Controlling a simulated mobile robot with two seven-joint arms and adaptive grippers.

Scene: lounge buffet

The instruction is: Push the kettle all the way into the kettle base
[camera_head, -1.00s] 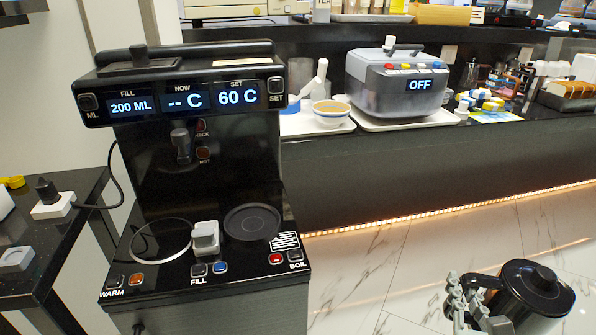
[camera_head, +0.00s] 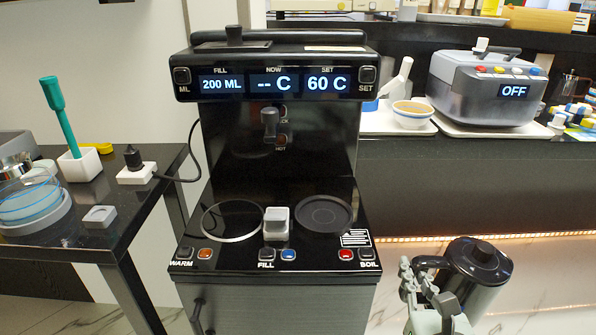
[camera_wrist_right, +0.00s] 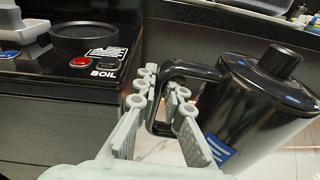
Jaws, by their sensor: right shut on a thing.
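The kettle (camera_head: 475,278) is dark and shiny with a black lid and black handle, at the lower right of the head view. My right gripper (camera_head: 428,280) is shut on its handle and holds it off to the right of the machine. In the right wrist view the kettle (camera_wrist_right: 265,100) is at the right, with the gripper fingers (camera_wrist_right: 160,95) around the handle. The kettle base is the round black plate (camera_head: 325,214) on the right of the machine's deck; it is empty and also shows in the wrist view (camera_wrist_right: 83,38). My left gripper is not in view.
The black machine (camera_head: 275,150) reads 200 ML and 60 C. A small grey-white block (camera_head: 276,222) stands between a silver ring (camera_head: 232,220) and the plate. A side table (camera_head: 95,215) stands left. A counter with a grey appliance (camera_head: 487,92) runs behind.

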